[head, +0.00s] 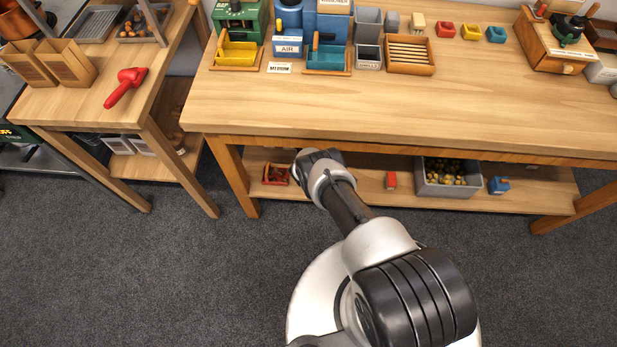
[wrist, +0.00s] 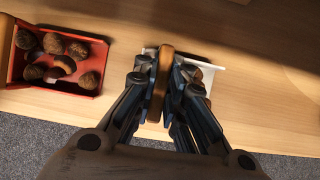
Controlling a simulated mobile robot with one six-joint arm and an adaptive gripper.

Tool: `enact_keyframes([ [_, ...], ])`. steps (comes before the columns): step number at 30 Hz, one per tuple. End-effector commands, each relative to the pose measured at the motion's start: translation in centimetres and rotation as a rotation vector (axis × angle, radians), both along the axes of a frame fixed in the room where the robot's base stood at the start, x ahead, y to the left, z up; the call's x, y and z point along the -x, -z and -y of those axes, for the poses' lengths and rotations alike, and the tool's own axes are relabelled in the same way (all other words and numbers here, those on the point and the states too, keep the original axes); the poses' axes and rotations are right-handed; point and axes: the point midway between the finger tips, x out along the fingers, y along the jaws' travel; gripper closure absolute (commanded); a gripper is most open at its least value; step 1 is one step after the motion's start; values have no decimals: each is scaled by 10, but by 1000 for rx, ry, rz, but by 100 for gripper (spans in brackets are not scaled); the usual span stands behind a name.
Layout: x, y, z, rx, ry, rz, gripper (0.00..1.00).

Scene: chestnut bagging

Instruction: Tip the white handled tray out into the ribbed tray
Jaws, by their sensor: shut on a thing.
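In the wrist view my gripper (wrist: 160,88) is shut on a brown wooden handle (wrist: 163,70). A wooden tray with pale slats (head: 410,54) stands on the bench top. A grey ribbed tray (head: 94,24) lies on the left bench. I cannot tell which is the ribbed tray meant.
A red tray (wrist: 57,86) with several chestnuts is left of my gripper on the lower shelf (head: 345,190). A grey crate (head: 433,188) and a blue box (head: 498,185) stand further right. The bench top (head: 400,105) overhangs the shelf; its front half is clear.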

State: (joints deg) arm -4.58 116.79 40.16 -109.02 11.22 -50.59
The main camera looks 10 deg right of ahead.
Motion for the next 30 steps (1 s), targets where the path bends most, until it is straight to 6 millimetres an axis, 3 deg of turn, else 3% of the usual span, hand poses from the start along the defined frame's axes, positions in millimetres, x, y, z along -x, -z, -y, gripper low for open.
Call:
enact_keyframes([
  [15,-1,-45,0,0,0,1,100],
  [30,0,-46,0,0,0,1,100],
])
